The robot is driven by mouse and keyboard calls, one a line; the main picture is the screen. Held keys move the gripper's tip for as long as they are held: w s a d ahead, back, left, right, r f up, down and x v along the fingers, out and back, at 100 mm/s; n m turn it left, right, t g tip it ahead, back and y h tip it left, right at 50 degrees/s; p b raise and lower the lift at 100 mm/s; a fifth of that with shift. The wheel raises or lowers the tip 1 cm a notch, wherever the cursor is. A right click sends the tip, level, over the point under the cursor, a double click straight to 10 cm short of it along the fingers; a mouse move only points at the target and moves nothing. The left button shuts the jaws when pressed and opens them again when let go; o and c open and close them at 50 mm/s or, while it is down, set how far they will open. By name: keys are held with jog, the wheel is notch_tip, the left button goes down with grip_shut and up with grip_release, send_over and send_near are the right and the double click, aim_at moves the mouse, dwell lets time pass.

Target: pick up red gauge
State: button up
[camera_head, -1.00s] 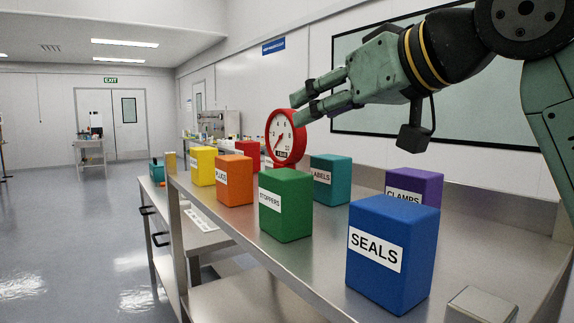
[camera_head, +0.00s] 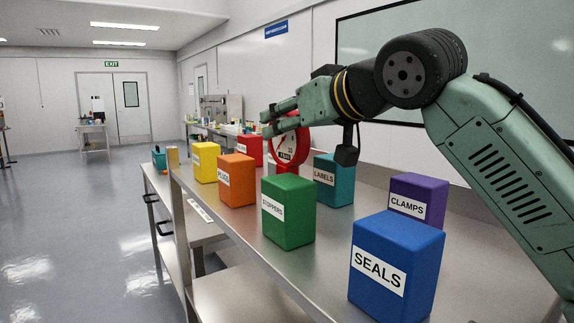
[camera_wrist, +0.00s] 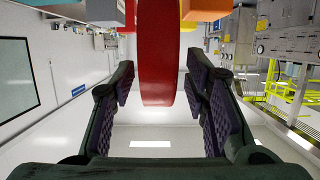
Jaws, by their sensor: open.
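The red gauge (camera_head: 291,153) is round with a white dial and a dark label, and stands among the boxes on the steel bench. My gripper (camera_head: 268,122) is in front of its upper part in the head view and hides much of the dial. In the wrist view the gauge's red rim (camera_wrist: 157,60) lies between the two open fingers (camera_wrist: 160,98), with gaps on both sides. The fingers do not touch it there.
The steel bench (camera_head: 335,262) carries a green STOPPERS box (camera_head: 288,205), a teal LABELS box (camera_head: 335,180), an orange PLUGS box (camera_head: 237,180), a blue SEALS box (camera_head: 393,270) and a purple CLAMPS box (camera_head: 418,200). Yellow (camera_head: 205,162) and red (camera_head: 249,150) boxes stand farther back.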

jog(key=shift+w+a+f, duration=0.15)
jog(key=shift+w, duration=0.1)
jog(key=shift+c, duration=0.3)
grip_shut()
dwell(0.6)
